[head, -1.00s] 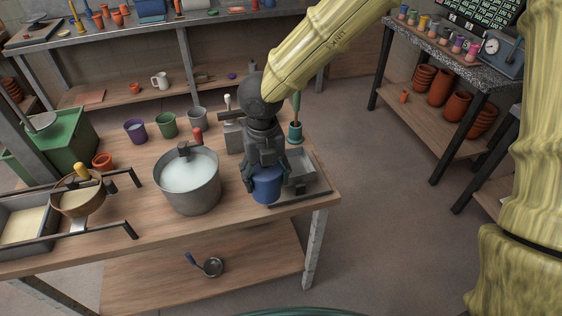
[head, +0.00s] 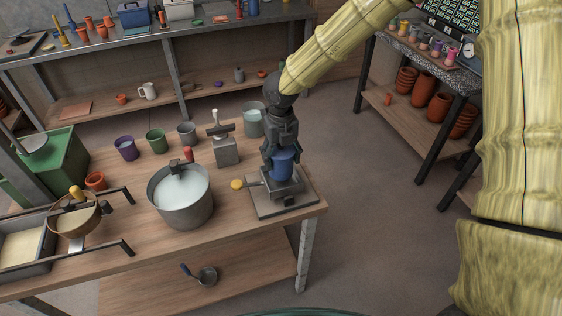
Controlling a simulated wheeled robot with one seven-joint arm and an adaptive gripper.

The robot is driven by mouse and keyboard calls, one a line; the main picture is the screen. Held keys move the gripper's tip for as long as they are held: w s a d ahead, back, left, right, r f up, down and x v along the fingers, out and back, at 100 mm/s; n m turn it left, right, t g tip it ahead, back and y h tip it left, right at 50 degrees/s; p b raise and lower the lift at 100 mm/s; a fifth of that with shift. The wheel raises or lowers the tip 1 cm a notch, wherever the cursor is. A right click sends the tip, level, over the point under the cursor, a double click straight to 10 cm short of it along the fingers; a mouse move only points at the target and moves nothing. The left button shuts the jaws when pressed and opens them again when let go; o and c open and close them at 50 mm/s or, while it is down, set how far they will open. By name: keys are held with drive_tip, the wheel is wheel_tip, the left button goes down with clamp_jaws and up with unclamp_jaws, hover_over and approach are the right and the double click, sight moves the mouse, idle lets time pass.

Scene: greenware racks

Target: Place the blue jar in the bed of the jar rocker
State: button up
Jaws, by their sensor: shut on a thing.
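The blue jar (head: 284,166) is upright in my gripper (head: 282,153), whose fingers are shut on its upper part. The jar rocker (head: 255,207) is a grey base plate with a raised grey bed and a side lever ending in a yellow knob (head: 237,185). It stands at the right front corner of the workbench. The jar is at the bed, its lower end partly hidden by the bed's front wall. I cannot tell whether the jar rests on the bed floor or hangs just above it.
A large grey pot of pale liquid (head: 182,207) stands left of the rocker. Behind are a grey block with a handle (head: 226,150) and a grey container (head: 254,121). Purple (head: 126,149) and green (head: 156,141) cups stand further left. The bench's right edge is close to the rocker.

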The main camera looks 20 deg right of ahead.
drive_tip(key=shift+f+p, duration=0.75)
drive_tip(key=shift+f, duration=0.95)
drive_tip(key=shift+f, duration=0.15)
drive_tip(key=o, duration=1.6)
wheel_tip(320, 180, up, 12)
drive_tip(key=b, duration=0.3)
drive_tip(key=shift+b, duration=0.3)
